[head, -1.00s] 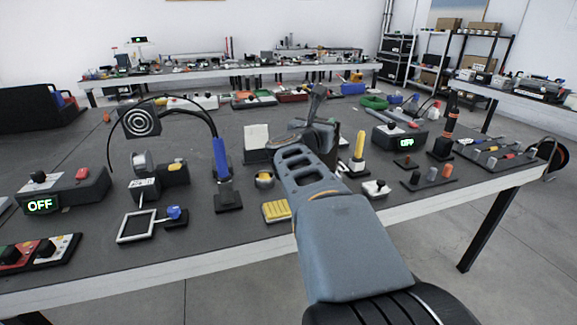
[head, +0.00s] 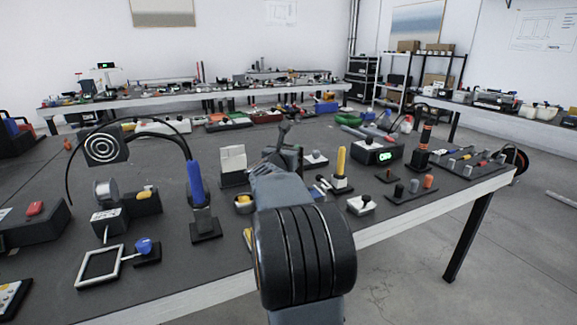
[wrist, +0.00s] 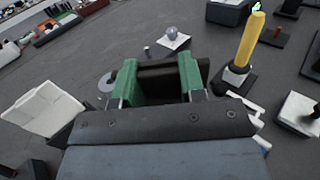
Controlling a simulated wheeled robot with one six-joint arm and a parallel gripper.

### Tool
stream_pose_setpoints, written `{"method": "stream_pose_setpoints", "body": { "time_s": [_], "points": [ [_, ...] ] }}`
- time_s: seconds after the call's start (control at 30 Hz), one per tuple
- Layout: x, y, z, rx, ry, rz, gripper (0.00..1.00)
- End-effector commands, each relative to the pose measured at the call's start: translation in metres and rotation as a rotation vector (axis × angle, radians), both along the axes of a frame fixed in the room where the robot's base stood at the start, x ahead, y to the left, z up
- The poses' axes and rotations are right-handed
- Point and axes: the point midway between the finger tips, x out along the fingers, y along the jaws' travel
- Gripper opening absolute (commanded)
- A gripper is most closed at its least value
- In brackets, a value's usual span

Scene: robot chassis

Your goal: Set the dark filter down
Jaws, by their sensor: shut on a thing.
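The dark filter (wrist: 162,72) shows in the wrist view as a dark block between the two green fingers of my gripper (wrist: 160,88). My gripper is shut on it and holds it over the dark tabletop. Its lower part is hidden behind the gripper body, and I cannot tell how high it is above the table. In the head view my own arm hides most of the gripper and the filter.
A yellow post (head: 341,162) on a base stands right of the gripper; a white angled block (head: 233,160) stands left. A small base with a grey ball (wrist: 172,36) lies beyond. A box with a green display (head: 376,155) is farther right. Dark tabletop (wrist: 95,55) beyond the fingers is partly bare.

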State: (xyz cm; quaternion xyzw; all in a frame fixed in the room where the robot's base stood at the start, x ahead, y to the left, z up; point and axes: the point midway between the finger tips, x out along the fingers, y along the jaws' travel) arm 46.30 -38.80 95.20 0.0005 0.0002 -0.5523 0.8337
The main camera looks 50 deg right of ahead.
Motion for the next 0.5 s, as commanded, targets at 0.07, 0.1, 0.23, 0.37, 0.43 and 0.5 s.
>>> {"method": "stream_pose_setpoints", "body": {
  "time_s": [0.07, 0.1, 0.23, 0.37, 0.43, 0.5],
  "points": [
    [0.002, -0.002, -0.003, -0.001, 0.0, -0.001, 0.03],
    [0.002, -0.003, -0.004, -0.001, 0.0, -0.001, 0.03],
    [0.008, -0.009, -0.017, 0.001, 0.003, -0.001, 0.03],
    [0.008, -0.009, -0.035, 0.001, 0.001, -0.001, 0.03],
    [0.008, -0.008, -0.041, -0.001, 0.002, -0.001, 0.03],
    [0.008, -0.008, -0.043, -0.001, 0.0, 0.0, 0.03]
  ]
}}
